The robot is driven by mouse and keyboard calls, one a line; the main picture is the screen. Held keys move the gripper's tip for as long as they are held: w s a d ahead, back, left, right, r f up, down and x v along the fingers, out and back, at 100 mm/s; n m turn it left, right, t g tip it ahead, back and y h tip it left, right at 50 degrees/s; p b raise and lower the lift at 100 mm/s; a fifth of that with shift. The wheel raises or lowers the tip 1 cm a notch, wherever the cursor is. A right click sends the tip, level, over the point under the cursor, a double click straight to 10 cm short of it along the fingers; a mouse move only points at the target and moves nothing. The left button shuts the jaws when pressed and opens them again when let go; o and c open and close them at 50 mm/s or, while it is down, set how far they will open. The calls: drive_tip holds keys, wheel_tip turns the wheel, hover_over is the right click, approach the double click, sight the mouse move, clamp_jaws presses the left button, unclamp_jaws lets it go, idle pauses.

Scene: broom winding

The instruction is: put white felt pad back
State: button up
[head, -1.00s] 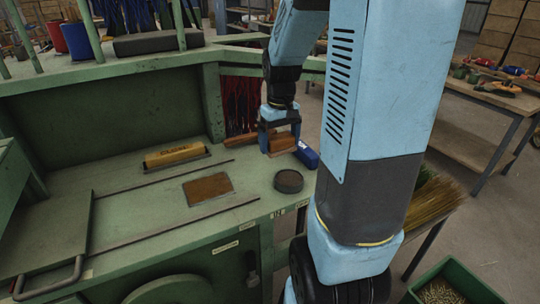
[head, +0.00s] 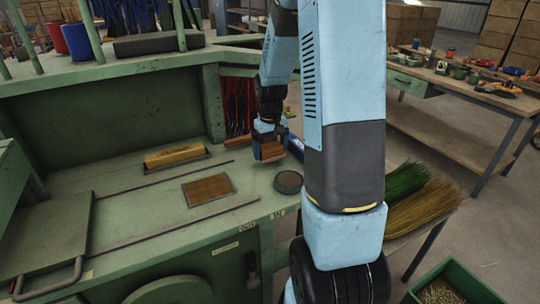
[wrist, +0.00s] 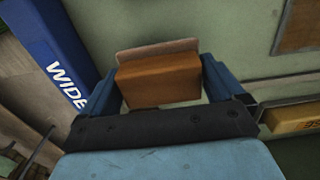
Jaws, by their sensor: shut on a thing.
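My gripper (head: 268,148) is shut on a brown block (wrist: 160,80), held over the right end of the green bench (head: 125,205). In the wrist view the block sits between both blue fingers, and a thin pale pinkish strip (wrist: 157,47) runs along its far edge. I cannot tell if that strip is felt. No plainly white pad shows. A brown plate in a dark frame (head: 208,190) lies flat on the bench, left of my gripper. Whether the block touches the bench is unclear.
A blue box marked WIDE (wrist: 50,48) is close beside my gripper; it also shows in the head view (head: 295,145). A dark round puck (head: 288,182) lies near the bench's right edge. A yellow bar (head: 175,156) stands behind the plate. Green and tan bristle bundles (head: 420,198) lie at the right.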

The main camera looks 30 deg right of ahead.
drive_tip(key=shift+f, duration=1.25)
drive_tip(key=shift+f, duration=0.1)
drive_tip(key=o, duration=0.7)
